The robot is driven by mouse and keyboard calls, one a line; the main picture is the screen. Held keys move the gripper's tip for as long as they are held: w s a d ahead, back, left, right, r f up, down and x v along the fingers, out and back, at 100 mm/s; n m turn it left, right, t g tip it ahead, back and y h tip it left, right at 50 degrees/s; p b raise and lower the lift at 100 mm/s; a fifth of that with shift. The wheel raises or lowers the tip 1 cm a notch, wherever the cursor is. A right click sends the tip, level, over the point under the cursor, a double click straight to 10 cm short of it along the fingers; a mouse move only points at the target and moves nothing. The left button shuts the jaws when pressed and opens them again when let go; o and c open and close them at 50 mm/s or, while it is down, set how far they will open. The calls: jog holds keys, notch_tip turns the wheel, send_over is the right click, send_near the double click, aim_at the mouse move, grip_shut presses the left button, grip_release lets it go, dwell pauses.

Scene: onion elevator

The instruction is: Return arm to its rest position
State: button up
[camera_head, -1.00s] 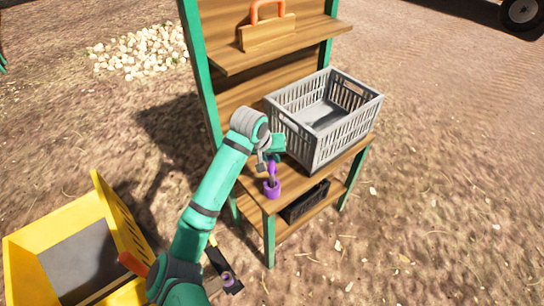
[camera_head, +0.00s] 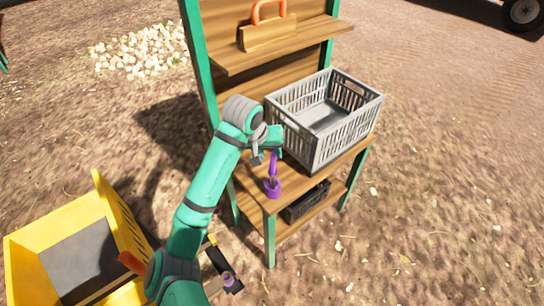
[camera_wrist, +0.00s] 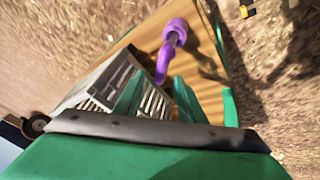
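My arm reaches up from the bottom of the head view, bent at the elbow and wrist. My gripper (camera_head: 264,154) is over the left front part of the wooden table (camera_head: 250,176), beside the grey crate. The purple holder also shows beyond my fingertips in the wrist view (camera_wrist: 177,27).
A grey slatted crate (camera_head: 325,115) sits on the table close to the right of my gripper. A shelf above carries a wooden piece with an orange handle (camera_head: 268,27). A black crate (camera_head: 305,202) is below. A yellow bin (camera_head: 65,225) is at the lower left.

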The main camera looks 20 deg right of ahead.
jog(key=v, duration=0.5)
jog(key=shift+s+a+r, duration=0.1)
jog(key=shift+r, duration=0.25)
jog(key=s+d+f+n+t+h, duration=0.25)
jog(key=d+f+h, duration=0.4)
jog(key=d, duration=0.35)
jog(key=s+a+f+n+t+y, duration=0.7)
jog(key=s+a+f, duration=0.4)
jog(key=s+f, duration=0.4)
jog(key=s+a+r+m+t+y, duration=0.1)
jog(key=s+a+r+m, duration=0.1)
jog(key=s+a, duration=0.5)
jog(key=s+a+r+m+t+y, duration=0.1)
jog(key=s+a, duration=0.7)
jog(key=s, duration=0.9)
notch_tip(320, 180, up, 2)
jog(key=shift+s+r+m+t+y, duration=0.25)
jog(key=shift+s+m+t+y, duration=0.15)
jog(key=shift+m+y, duration=0.4)
jog(key=shift+a, duration=0.1)
jog(key=shift+c, duration=0.6)
